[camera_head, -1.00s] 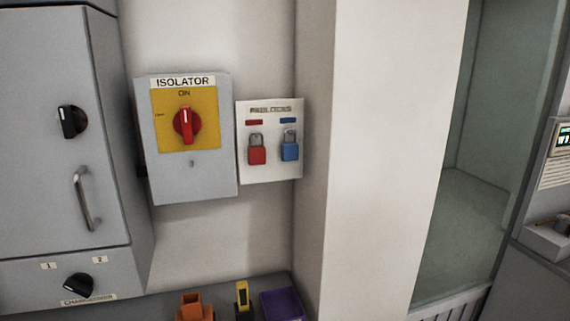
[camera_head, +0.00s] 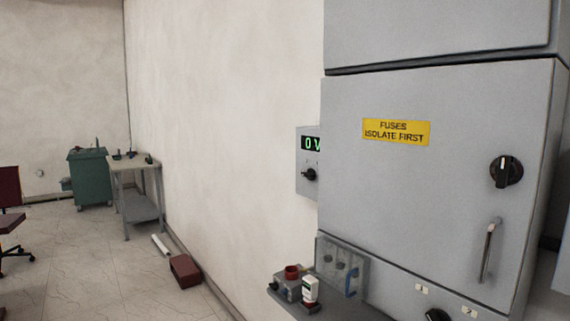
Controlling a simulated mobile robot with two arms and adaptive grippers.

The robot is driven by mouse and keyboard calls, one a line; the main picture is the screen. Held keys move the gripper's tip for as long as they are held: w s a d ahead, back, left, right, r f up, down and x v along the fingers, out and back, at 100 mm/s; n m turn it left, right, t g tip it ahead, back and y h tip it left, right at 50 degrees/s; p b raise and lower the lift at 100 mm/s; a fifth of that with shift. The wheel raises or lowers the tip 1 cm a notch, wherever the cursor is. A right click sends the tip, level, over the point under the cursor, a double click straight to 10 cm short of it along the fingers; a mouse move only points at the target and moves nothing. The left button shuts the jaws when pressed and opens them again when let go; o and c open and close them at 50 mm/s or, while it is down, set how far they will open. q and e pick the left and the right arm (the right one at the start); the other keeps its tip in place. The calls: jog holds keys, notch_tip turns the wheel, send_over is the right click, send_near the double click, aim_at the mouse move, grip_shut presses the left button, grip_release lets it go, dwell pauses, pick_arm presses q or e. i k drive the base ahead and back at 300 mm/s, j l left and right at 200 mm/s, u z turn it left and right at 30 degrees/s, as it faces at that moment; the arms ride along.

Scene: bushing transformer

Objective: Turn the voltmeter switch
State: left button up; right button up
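The voltmeter (camera_head: 303,150) is a small grey box on the white wall, just left of the large grey cabinet. Its display shows green characters reading "0 V", and its right side is partly hidden by the cabinet edge. Its switch (camera_head: 310,174) is a small black knob below the display. The knob's exact pointing direction is too small to tell. Neither of my grippers shows in the head view.
The grey cabinet (camera_head: 400,205) has a "FUSES ISOLATE FIRST" label (camera_head: 396,131), a black knob (camera_head: 506,171) and a handle (camera_head: 487,252). A shelf with small items (camera_head: 309,291) juts out below the voltmeter. A side table (camera_head: 137,168) and green cart (camera_head: 88,178) stand far left.

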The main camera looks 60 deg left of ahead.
aim_at(311, 173)
jog(key=u, duration=1.6)
jog(key=i+u, duration=0.2)
jog(key=u, duration=0.15)
jog(key=i+u, duration=0.3)
jog(key=k, duration=0.1)
